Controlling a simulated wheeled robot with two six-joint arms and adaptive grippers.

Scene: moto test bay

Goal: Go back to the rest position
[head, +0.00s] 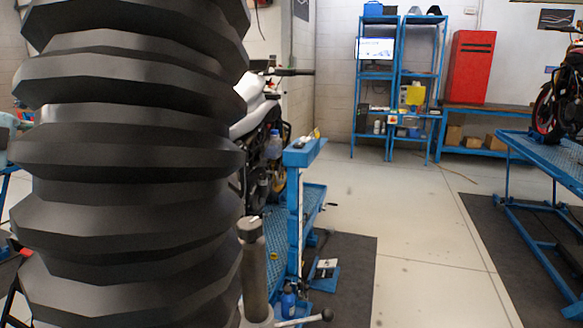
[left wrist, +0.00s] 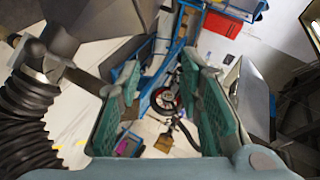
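My left gripper (left wrist: 168,85) shows in the left wrist view. Its two teal-padded fingers are wide apart, and I see nothing held between them. Through the gap I see a wheel and floor clutter at a distance. My left gripper does not show in the head view. My right gripper is in neither view. The task names no object.
A thick black corrugated hose (head: 130,150) fills the head view's left, close up, hiding much behind it; a similar hose (left wrist: 25,125) shows in the left wrist view. A motorcycle (head: 262,115) stands behind a blue post (head: 295,215). Floor (head: 420,230) at centre right is open.

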